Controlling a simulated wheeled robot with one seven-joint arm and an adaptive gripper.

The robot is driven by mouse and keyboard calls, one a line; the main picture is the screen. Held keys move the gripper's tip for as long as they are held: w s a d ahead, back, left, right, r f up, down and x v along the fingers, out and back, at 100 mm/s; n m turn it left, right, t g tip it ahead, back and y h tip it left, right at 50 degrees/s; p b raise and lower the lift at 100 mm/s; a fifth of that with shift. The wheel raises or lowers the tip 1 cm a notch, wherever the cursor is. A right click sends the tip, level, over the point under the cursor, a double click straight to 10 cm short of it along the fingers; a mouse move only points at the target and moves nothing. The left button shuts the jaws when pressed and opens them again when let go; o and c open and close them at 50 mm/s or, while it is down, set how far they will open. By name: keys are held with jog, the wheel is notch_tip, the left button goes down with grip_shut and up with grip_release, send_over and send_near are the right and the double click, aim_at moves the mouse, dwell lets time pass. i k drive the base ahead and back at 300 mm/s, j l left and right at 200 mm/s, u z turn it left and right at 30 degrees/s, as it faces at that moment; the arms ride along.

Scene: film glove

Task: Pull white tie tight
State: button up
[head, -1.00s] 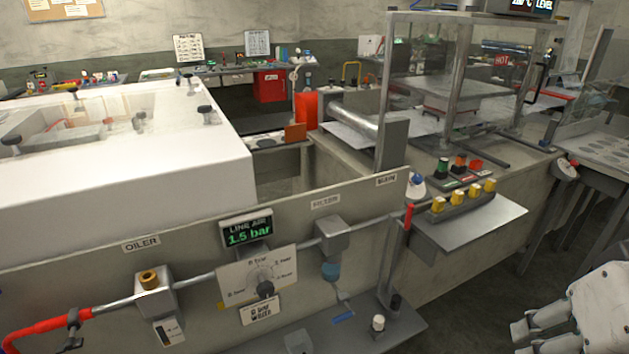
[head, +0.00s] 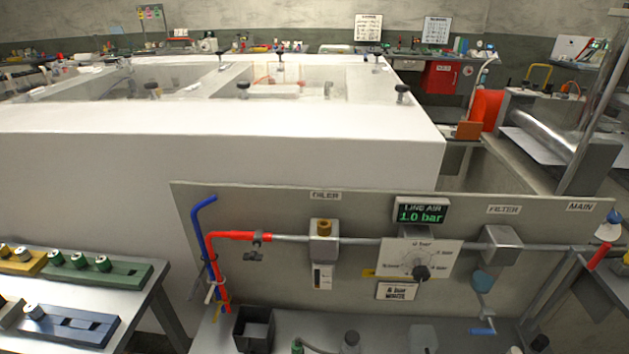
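A blue hose (head: 197,235) and a red hose (head: 213,262) hang side by side at the left end of the panel. A small white tie (head: 209,292) shows at the hoses, low down, with its tail sticking out to the lower left. Another pale band lies near it, and a yellowish strip (head: 216,312) hangs below. The ties are too small to tell how closely they wrap the hoses. My gripper is not in view.
The grey panel (head: 365,215) carries an oiler (head: 323,245), a dial (head: 421,271), a filter (head: 501,246) and a display (head: 421,214) reading 1.0 bar. A black open box (head: 253,330) stands below the hoses. A bench with coloured blocks (head: 95,272) is at left.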

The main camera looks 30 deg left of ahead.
aim_at(207, 299)
jog(key=u, duration=1.55)
